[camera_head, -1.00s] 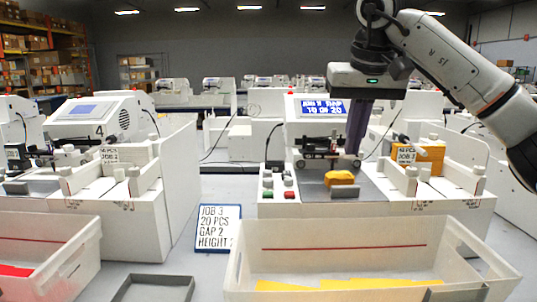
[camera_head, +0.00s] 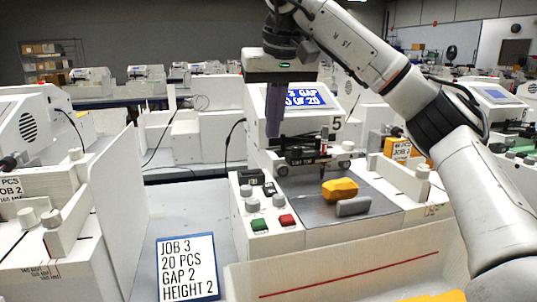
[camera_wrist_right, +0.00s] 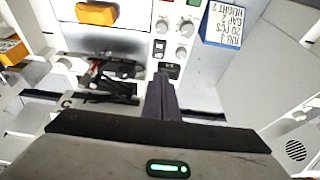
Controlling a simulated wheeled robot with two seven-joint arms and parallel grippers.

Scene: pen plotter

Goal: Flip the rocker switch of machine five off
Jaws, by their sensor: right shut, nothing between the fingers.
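Machine five (camera_head: 337,124), a white plotter with a blue-lit display, stands in the middle of the head view. Its control panel (camera_head: 240,222) has grey knobs, a green button, a red button and small black parts. A black part that looks like the rocker switch (camera_head: 269,188) sits behind the knobs; which way it is tipped is too small to tell. My right gripper (camera_head: 273,134) points down, shut and empty, above the back of the panel. In the right wrist view its dark fingers (camera_wrist_right: 160,78) end near a black panel part (camera_wrist_right: 168,70); contact cannot be told. My left gripper is out of view.
A yellow block (camera_head: 340,188) lies on the machine's grey bed, behind a grey pad. A job sign (camera_head: 187,265) stands left of the machine. A white bin (camera_head: 350,275) is in front. Neighbouring machines stand on both sides.

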